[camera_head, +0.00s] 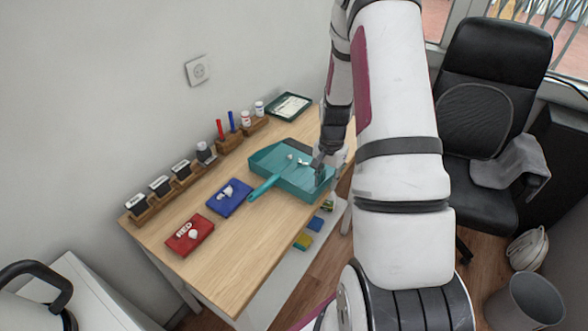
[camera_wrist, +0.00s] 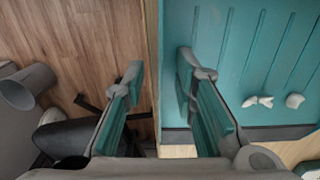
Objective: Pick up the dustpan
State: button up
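The teal dustpan (camera_head: 280,166) lies on the wooden table, its handle (camera_head: 264,188) pointing to the lower left. Small white bits lie in its pan. In the wrist view the ribbed pan (camera_wrist: 245,40) fills the upper right, with white bits on it. My gripper (camera_head: 320,166) is at the pan's right side, partly hidden by my arm in the head view. In the wrist view my gripper (camera_wrist: 159,78) is open and empty, fingers wide apart. One finger is over the pan; the other is over the floor past the table edge. I cannot tell whether either touches.
A red tray (camera_head: 188,237) and a blue tray (camera_head: 230,199) hold white pieces. A dark green tray (camera_head: 289,107) is at the back. Wooden holders (camera_head: 161,195) line the wall. A black chair (camera_head: 480,120) and grey bin (camera_head: 528,301) stand right.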

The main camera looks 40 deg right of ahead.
grip_shut()
jog(key=shift+r, duration=0.2)
